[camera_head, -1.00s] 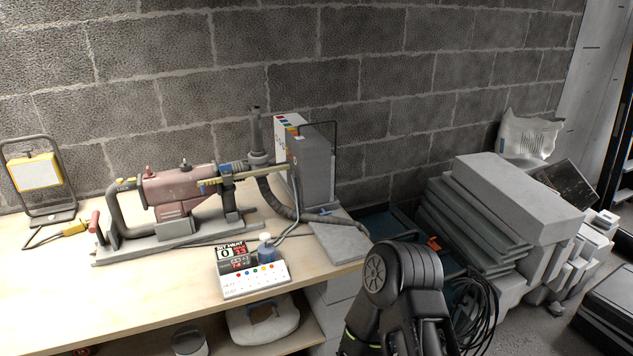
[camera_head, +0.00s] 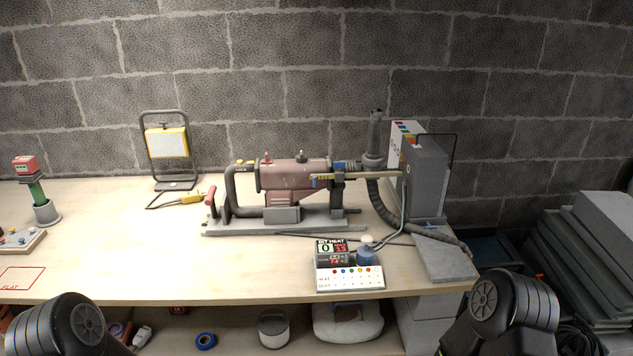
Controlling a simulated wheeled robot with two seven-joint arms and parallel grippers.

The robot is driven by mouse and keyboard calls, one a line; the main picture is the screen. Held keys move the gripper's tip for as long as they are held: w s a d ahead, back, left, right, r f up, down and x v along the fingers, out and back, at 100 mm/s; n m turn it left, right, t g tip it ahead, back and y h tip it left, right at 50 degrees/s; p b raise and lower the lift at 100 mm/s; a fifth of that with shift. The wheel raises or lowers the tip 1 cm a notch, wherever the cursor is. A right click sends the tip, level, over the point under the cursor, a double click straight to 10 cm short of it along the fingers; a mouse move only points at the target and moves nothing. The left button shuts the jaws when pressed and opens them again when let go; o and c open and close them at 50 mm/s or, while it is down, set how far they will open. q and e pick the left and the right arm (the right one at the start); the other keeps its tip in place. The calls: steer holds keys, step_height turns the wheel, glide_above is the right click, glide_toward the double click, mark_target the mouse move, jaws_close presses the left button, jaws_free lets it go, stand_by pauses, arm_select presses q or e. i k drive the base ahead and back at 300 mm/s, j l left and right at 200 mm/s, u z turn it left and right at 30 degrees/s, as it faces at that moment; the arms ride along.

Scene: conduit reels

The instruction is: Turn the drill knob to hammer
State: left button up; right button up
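The drill (camera_head: 298,178) has a dull red body and lies level in a grey stand (camera_head: 282,215) on the workbench. A blue collar and bit point right. Dark links of both my arms show at the bottom left and bottom right, well below the drill. Neither gripper's fingers can be seen.
A small display (camera_head: 332,252), a blue bottle (camera_head: 366,251) and a white panel with coloured dots (camera_head: 350,278) stand before the drill. A work lamp (camera_head: 167,145) is behind left. A grey box (camera_head: 424,175) and hose are at right. The bench's left middle is clear.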

mark_target(302, 157)
steer(key=i+l, duration=0.15)
steer(key=i, duration=0.3)
steer(key=z, duration=1.4)
